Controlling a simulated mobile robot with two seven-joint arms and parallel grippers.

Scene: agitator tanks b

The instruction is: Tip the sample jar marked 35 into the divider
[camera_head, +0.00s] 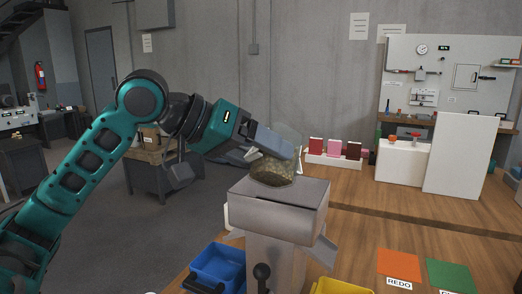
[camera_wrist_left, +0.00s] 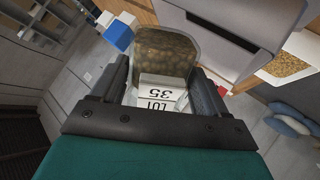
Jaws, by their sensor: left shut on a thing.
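The sample jar (camera_head: 273,170) is clear, with tan grains in it. The divider also shows in the left wrist view (camera_wrist_left: 222,35). My right gripper is not in view.
A blue bin (camera_head: 218,266) and a yellow bin (camera_head: 341,287) flank the divider's foot. A black-knobbed lever (camera_head: 262,272) stands at its front. Orange REDO (camera_head: 399,264) and green (camera_head: 451,276) mats lie at right. Several coloured boxes (camera_head: 333,148) stand behind. The tabletop between is clear.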

